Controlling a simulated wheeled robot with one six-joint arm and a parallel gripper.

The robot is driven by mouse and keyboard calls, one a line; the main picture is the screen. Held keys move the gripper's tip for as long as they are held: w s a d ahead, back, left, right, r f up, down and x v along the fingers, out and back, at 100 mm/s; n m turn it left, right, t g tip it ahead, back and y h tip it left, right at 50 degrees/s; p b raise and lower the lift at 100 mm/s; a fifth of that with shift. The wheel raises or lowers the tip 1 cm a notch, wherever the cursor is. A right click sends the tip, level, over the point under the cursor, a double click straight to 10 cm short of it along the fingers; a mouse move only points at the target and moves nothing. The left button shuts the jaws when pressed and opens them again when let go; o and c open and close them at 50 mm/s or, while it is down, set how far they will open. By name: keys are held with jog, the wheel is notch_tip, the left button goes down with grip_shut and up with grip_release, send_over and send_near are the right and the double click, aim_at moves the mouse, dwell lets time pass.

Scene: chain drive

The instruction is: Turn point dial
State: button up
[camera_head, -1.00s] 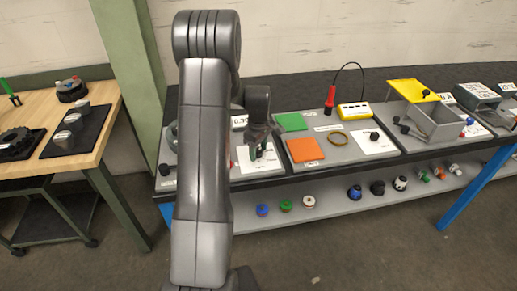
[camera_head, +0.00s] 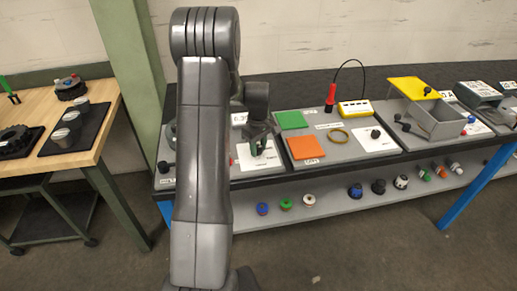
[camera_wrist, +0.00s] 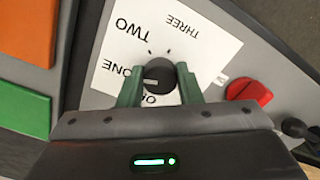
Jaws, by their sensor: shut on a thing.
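The black point dial (camera_wrist: 158,74) sits on a white card (camera_wrist: 205,55) marked ONE, TWO and THREE, with a further label partly hidden by my gripper. A pale mark on the dial appears to face the word ONE. My gripper (camera_wrist: 159,88) has its green fingers on either side of the dial and is shut on it. In the head view my gripper (camera_head: 258,146) is over the white card at the left part of the bench; the dial is hidden there.
A red knob (camera_wrist: 248,92) lies close to the right finger in the wrist view. Green (camera_head: 292,120) and orange (camera_head: 305,148) squares lie right of my gripper in the head view. A yellow box (camera_head: 355,108) with a red-handled probe (camera_head: 330,97) stands beyond.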

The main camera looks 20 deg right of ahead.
aim_at(258, 148)
jog(key=m+b, duration=0.1)
jog(key=m, duration=0.3)
jog(key=shift+m+b, duration=0.3)
jog(key=shift+a+m+b, duration=0.1)
jog(key=shift+m+b, duration=0.4)
jog(key=shift+m, duration=1.8)
jog(key=shift+r, duration=0.1)
jog(key=o, duration=1)
jog(key=shift+c, duration=0.2)
notch_tip(258, 148, up, 14)
jog(key=b, duration=0.1)
jog(key=shift+f, duration=0.25)
